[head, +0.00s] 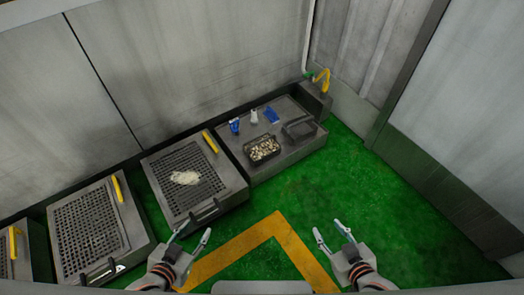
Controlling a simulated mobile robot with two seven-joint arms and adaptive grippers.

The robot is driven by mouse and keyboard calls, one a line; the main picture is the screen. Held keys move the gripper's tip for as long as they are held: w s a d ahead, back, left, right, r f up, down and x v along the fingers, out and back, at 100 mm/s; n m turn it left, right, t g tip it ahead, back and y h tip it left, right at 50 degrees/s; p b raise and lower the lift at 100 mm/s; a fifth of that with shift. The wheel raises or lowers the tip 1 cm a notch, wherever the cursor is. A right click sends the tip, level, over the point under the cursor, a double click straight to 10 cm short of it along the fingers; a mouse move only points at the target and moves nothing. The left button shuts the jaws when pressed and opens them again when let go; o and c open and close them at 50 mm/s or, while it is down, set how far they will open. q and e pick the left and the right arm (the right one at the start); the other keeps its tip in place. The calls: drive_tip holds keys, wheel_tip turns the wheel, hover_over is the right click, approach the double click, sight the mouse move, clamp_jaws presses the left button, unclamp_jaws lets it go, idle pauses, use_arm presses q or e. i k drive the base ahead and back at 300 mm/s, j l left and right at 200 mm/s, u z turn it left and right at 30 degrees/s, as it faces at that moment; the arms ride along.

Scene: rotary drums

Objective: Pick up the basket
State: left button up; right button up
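A small dark basket (263,149) filled with pale, light-coloured pieces stands on the grey bench (259,173) at the centre right. My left gripper (194,236) is at the lower middle, over the green floor, with its fingers apart and nothing between them. My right gripper (328,233) is further right, also with its fingers apart and empty. Both grippers are nearer to me than the basket, and neither touches it.
An empty dark tray (299,130) sits right of the basket. Blue bottles (271,114) and a white bottle (254,116) stand behind. A perforated unit (185,178) with a pale heap is left. Green floor (330,185) is clear in front.

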sight(267, 157)
drive_tip(key=i+l+z, duration=0.25)
drive_tip(key=i, duration=0.5)
drive_tip(key=i+z, duration=0.2)
drive_tip(key=i, duration=0.55)
